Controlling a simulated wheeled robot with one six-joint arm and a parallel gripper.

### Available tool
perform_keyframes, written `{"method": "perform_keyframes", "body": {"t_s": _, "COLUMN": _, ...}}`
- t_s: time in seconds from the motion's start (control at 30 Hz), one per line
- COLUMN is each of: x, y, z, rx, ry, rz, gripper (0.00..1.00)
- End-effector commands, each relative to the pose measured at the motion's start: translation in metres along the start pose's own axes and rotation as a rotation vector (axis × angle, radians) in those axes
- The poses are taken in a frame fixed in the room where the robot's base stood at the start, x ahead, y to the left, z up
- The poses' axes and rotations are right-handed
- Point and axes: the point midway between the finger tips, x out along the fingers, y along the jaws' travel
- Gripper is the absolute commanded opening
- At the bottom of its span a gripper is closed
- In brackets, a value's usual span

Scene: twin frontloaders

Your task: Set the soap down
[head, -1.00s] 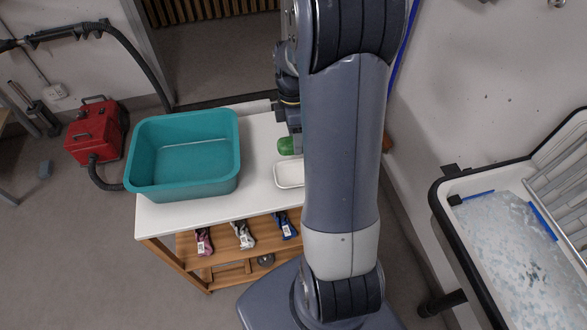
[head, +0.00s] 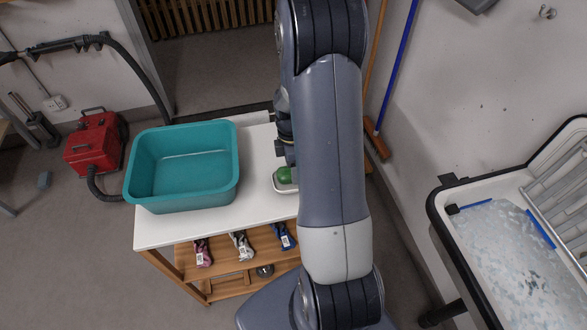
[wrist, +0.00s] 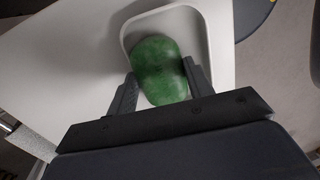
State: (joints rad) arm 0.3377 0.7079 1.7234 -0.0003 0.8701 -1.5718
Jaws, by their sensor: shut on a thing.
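The green soap (head: 284,175) is at the white dish (head: 279,185) on the white table top. In the wrist view the soap (wrist: 159,70) is a rounded green bar between the two fingers of my gripper (wrist: 166,90), which is shut on it. The soap lies over the dish, whose raised rim (wrist: 128,28) shows around its far side. I cannot tell whether the soap touches the dish floor. In the head view my arm hides the right part of the dish and most of the gripper.
A teal basin (head: 183,203) stands on the table (head: 262,148) left of the dish. Several small packets, such as a blue one (head: 284,236), lie on the wooden shelf below. A tub of foamy water (head: 500,250) stands at the right, and a red machine (head: 95,142) at the left.

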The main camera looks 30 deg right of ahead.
Motion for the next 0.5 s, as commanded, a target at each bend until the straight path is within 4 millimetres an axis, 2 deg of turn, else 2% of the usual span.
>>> {"method": "perform_keyframes", "body": {"t_s": 0.03, "x": 0.0115, "y": -0.0069, "z": 0.0001, "rx": 0.0, "ry": 0.0, "rz": -0.026, "gripper": 0.17}}
{"method": "perform_keyframes", "body": {"t_s": 0.07, "x": 0.0119, "y": -0.0071, "z": 0.0001, "rx": 0.0, "ry": 0.0, "rz": -0.027, "gripper": 0.51}}
{"method": "perform_keyframes", "body": {"t_s": 0.33, "x": 0.0128, "y": -0.0073, "z": 0.0001, "rx": 0.0, "ry": 0.0, "rz": -0.029, "gripper": 0.72}}
{"method": "perform_keyframes", "body": {"t_s": 0.5, "x": 0.0131, "y": -0.0071, "z": 0.0, "rx": 0.0, "ry": 0.0, "rz": -0.028, "gripper": 0.72}}
